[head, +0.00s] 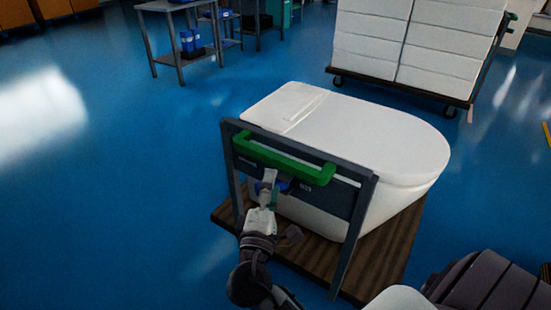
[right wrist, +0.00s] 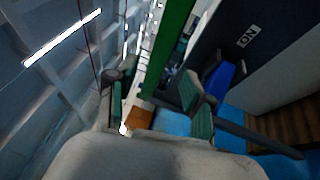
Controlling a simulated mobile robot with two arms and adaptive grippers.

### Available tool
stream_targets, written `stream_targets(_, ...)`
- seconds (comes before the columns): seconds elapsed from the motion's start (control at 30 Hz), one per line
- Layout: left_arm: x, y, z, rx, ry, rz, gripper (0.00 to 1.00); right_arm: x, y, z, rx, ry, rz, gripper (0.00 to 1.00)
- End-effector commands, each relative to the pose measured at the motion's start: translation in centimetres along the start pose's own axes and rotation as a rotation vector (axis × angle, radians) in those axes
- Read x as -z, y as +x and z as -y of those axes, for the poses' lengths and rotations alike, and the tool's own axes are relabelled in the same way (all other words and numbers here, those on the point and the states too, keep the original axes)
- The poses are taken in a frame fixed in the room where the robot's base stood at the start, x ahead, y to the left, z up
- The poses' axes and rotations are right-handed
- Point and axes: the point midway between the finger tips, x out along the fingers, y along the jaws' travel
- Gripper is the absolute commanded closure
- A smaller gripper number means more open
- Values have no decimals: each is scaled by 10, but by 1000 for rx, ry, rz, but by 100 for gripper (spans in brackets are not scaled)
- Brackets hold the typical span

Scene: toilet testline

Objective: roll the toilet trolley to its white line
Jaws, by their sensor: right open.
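The toilet trolley has a brown wooden deck (head: 387,262), a dark upright frame (head: 358,225) and a green handle (head: 285,160). A white toilet (head: 365,130) with its lid closed sits on the deck. My right gripper (head: 269,178) is at the frame, just below the left part of the handle. In the right wrist view the gripper (right wrist: 155,98) is open, and the green handle (right wrist: 170,45) runs between its spread fingers in the picture. I cannot tell whether they touch it. My left gripper is not in view. No white floor line shows.
Another cart (head: 455,98), stacked with white boxes (head: 405,40), stands behind the trolley to the right. A grey metal table (head: 165,50) with blue bins (head: 192,40) stands at the back left. The blue floor (head: 110,190) is clear left of the trolley.

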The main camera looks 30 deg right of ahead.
Motion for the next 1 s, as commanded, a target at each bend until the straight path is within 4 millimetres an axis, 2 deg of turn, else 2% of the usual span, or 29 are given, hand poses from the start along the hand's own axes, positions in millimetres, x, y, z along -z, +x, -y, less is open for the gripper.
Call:
stream_targets(0.1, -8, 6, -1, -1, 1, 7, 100, 0, 27, -2, -4, -1, 1, 48)
stream_targets(0.33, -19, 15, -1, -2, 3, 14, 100, 1, 66, 0, -1, -1, -1, 48)
stream_targets(0.5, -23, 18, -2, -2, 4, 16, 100, 1, 78, 0, 0, -1, -3, 48)
stream_targets(0.8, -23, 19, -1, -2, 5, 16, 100, 1, 81, 1, 2, 0, -3, 48)
stream_targets(0.87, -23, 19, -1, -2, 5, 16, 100, 1, 81, 1, 2, 0, -3, 55)
stream_targets(1.0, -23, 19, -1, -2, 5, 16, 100, 1, 80, 1, 2, 0, -3, 78)
